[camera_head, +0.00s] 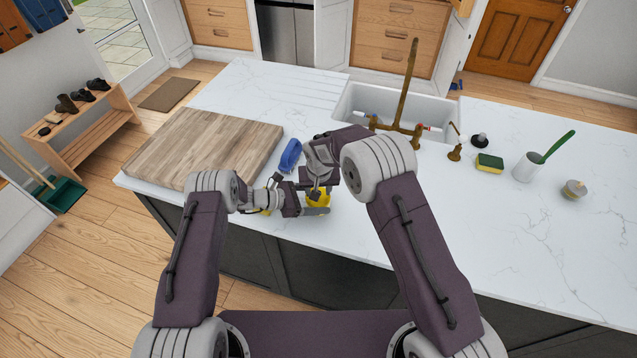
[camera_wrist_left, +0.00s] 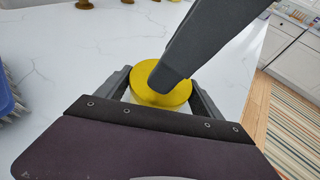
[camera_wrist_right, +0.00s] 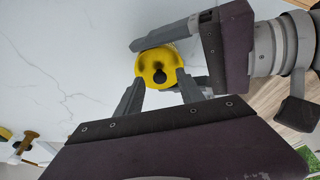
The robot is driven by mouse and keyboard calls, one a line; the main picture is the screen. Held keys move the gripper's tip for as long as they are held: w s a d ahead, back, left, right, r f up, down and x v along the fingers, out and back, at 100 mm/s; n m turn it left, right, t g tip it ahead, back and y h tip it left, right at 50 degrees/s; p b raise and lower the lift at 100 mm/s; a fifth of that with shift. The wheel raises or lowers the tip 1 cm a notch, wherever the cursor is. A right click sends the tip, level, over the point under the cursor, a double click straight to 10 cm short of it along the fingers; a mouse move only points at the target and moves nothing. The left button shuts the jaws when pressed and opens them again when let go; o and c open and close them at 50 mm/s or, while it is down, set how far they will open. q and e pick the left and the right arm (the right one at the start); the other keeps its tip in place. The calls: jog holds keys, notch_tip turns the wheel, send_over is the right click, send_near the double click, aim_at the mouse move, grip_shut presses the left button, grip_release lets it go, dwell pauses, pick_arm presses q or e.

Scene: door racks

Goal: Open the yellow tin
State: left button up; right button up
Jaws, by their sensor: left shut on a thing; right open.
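The yellow tin (camera_head: 319,195) stands on the white counter near its front edge, mostly hidden by my grippers in the head view. In the left wrist view its round yellow top (camera_wrist_left: 146,92) sits between the fingers of my left gripper (camera_wrist_left: 162,98), which is shut on the tin from the side. In the right wrist view the tin (camera_wrist_right: 150,60) shows from above, with a dark round mark on it. My right gripper (camera_wrist_right: 158,92) is open above the tin. One right finger crosses over the top in the left wrist view. I cannot tell whether it touches.
A blue brush (camera_head: 290,155) lies just behind the grippers. A wooden board (camera_head: 205,145) is to the left. The sink (camera_head: 395,105) with a brass tap, a sponge (camera_head: 489,163) and a white cup (camera_head: 527,168) are farther right. The right front counter is clear.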

jog(key=shift+w+f, duration=0.15)
jog(key=shift+f, duration=0.4)
grip_shut()
jog(key=shift+r, duration=0.15)
pick_arm(q)
jog(key=shift+w+f, duration=0.1)
jog(key=shift+f, duration=0.05)
pick_arm(e)
jog(key=shift+w+r, duration=0.1)
jog(key=shift+r, duration=0.95)
jog(key=shift+f, duration=0.15)
